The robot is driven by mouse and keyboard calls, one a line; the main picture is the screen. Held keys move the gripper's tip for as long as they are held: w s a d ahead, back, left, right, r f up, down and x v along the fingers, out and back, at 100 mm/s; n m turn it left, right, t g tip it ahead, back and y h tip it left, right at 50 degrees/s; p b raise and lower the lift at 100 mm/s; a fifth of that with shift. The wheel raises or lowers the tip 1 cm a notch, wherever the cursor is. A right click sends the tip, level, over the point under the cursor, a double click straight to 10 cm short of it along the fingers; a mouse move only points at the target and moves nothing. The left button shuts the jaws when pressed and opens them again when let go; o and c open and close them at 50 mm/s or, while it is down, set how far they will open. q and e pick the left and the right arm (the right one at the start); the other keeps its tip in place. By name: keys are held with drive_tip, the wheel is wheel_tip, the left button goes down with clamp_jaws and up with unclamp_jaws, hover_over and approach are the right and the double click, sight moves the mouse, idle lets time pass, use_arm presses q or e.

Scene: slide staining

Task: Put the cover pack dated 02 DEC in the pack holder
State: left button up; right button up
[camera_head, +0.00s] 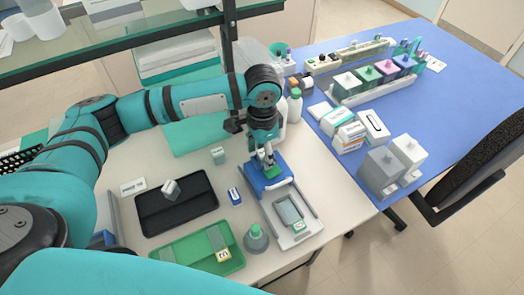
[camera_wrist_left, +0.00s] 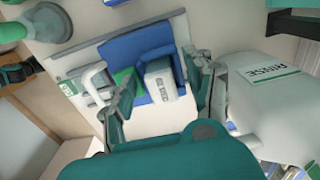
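My left gripper (camera_head: 266,152) points down over the blue pack holder (camera_head: 283,180) at the far end of a grey board. In the left wrist view the left gripper (camera_wrist_left: 162,90) has its fingers apart, on either side of a small pale pack (camera_wrist_left: 159,82). Visible gaps separate the pack from the fingers. The pack is at the blue holder (camera_wrist_left: 124,46), beside a green part (camera_wrist_left: 125,77); its printed date is too small to read. I cannot tell whether it is fully seated. My right gripper is out of view.
A black tray (camera_head: 150,222) and green tray (camera_head: 180,252) hold packs at left. A blue-and-white box (camera_head: 234,196) stands left of the board. A green-capped bottle (camera_head: 256,238) stands near its front. A RINSE bottle (camera_wrist_left: 262,95) is close to the gripper.

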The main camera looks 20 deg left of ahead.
use_arm(q)
wheel_tip(320, 180, up, 12)
idle(0.6)
idle(0.5)
